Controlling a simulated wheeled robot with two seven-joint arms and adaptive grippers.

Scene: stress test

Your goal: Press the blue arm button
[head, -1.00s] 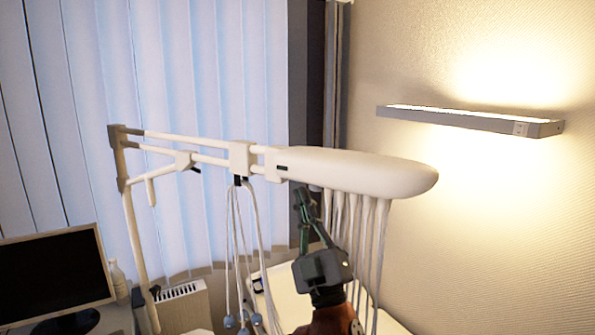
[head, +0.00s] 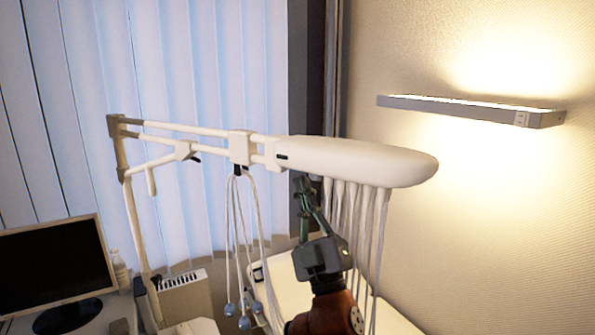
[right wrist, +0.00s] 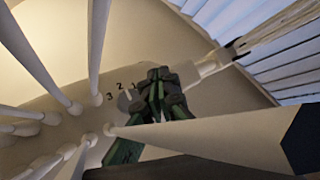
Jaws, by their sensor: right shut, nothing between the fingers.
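The long white arm head (head: 355,162) hangs level at the end of its jointed white arm (head: 200,133). I cannot make out a blue button on it in either view. A small dark slot (head: 282,157) shows on its left end. My right gripper (head: 300,180) points up, its tips just under the left part of the head. In the right wrist view my right gripper (right wrist: 156,76) is shut and empty, against or close to the underside (right wrist: 195,110) near the printed digits 3, 2, 1. The fingers hide part of that surface; contact is unclear. My left gripper is not in view.
Several white hoses (head: 368,215) hang from the head just right of my right gripper. Thin cables (head: 240,210) with ball ends hang to its left. A wall lamp (head: 470,108) is at the right. A monitor (head: 55,265) stands at lower left, before window blinds.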

